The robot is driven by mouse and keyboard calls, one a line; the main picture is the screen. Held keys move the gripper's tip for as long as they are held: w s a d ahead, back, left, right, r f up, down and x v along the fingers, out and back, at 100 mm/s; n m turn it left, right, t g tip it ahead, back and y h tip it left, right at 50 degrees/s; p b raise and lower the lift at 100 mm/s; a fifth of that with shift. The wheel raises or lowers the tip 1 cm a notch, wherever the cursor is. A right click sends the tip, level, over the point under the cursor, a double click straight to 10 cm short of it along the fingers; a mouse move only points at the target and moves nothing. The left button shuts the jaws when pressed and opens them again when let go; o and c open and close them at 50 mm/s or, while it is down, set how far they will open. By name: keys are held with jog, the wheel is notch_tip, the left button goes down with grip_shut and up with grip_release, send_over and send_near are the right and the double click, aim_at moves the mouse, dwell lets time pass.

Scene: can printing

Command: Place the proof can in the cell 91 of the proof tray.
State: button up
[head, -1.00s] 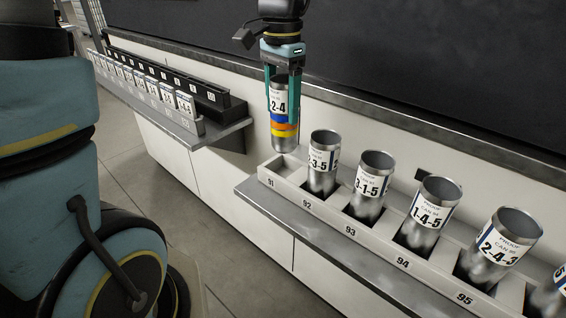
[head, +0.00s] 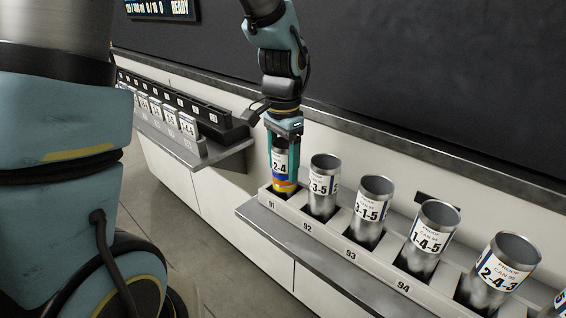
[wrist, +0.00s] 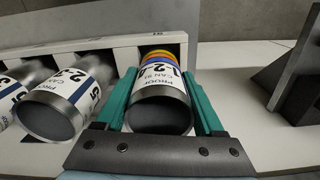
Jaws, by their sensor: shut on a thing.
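The proof can (head: 282,165) is silver with a white label and blue, orange and yellow bands near its base. My gripper (head: 284,160) is shut on it, with a teal finger on each side. The can is upright, its lower end down in cell 91 of the proof tray (head: 315,232); the tray wall hides its bottom, so I cannot tell if it touches the floor. In the wrist view the can (wrist: 160,105) lies between the fingers, its label reading "PROOF CAN 91".
Cans stand in the neighbouring cells, the closest one (head: 322,190) in cell 92 just right of my gripper. A shelf with a black rack (head: 215,125) and small labelled blocks is at the left. A dark panel (head: 430,80) rises behind the tray.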

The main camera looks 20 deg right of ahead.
jog(key=o, duration=1.3)
notch_tip(320, 180, up, 12)
jog(key=shift+r+b, duration=0.1)
jog(key=shift+b, duration=0.4)
jog(key=a+f+n, duration=0.6)
jog(key=a, duration=0.6)
jog(key=w+a+f+n+t, duration=0.1)
jog(key=a+f+n, duration=0.5)
jog(key=a, duration=0.7)
jog(key=shift+w+n+t, duration=0.15)
jog(key=shift+n+t, duration=0.15)
jog(key=shift+n, duration=0.2)
